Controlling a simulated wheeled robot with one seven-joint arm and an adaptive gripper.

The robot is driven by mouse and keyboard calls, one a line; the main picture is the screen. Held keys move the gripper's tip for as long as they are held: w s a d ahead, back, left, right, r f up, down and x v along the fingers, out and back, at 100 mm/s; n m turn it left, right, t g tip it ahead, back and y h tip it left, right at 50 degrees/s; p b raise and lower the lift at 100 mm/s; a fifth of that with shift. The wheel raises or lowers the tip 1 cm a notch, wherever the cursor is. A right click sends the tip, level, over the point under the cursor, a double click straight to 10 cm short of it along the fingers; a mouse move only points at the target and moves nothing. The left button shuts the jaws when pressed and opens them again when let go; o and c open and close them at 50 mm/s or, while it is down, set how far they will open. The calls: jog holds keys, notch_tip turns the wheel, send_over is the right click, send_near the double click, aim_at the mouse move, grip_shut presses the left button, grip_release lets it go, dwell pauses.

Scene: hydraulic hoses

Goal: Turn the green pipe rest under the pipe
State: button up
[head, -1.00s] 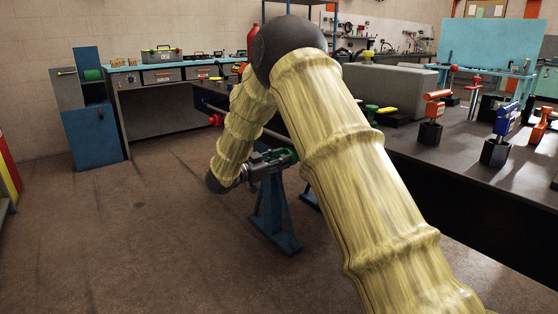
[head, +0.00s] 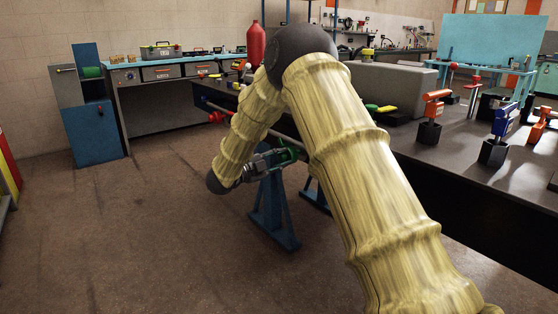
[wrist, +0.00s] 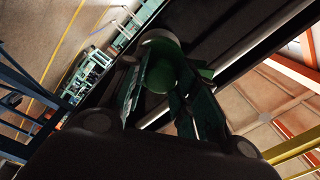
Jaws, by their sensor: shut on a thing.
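The green pipe rest (head: 291,151) shows in the head view as a small green part at the tip of my gripper (head: 279,157), by the top of a blue stand (head: 270,200). In the wrist view, a rounded green part of the rest (wrist: 160,76) sits between the two fingers of my gripper (wrist: 165,88). The fingers are closed on it from both sides. A long dark bar with a pale edge runs diagonally behind it in the wrist view; I cannot tell if this is the pipe. My arm hides part of the area in the head view.
A long dark bench (head: 460,178) stands right of my arm, with an orange-topped tool (head: 435,105) and a blue-topped one (head: 503,122). A red bottle (head: 256,45) and a red knob (head: 215,117) are behind my forearm. The floor at left is clear.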

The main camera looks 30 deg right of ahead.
jog(key=m, duration=0.1)
jog(key=m+b, duration=0.1)
jog(key=m, duration=0.1)
jog(key=shift+f+m, duration=0.2)
jog(key=shift+m, duration=0.1)
jog(key=shift+m+b, duration=1)
jog(key=shift+m, duration=0.9)
jog(key=shift+g, duration=0.4)
jog(key=o, duration=1)
jog(key=shift+r, duration=0.1)
jog(key=a, duration=0.8)
jog(key=s+a, duration=0.1)
jog(key=a, duration=0.3)
jog(key=shift+f, duration=0.25)
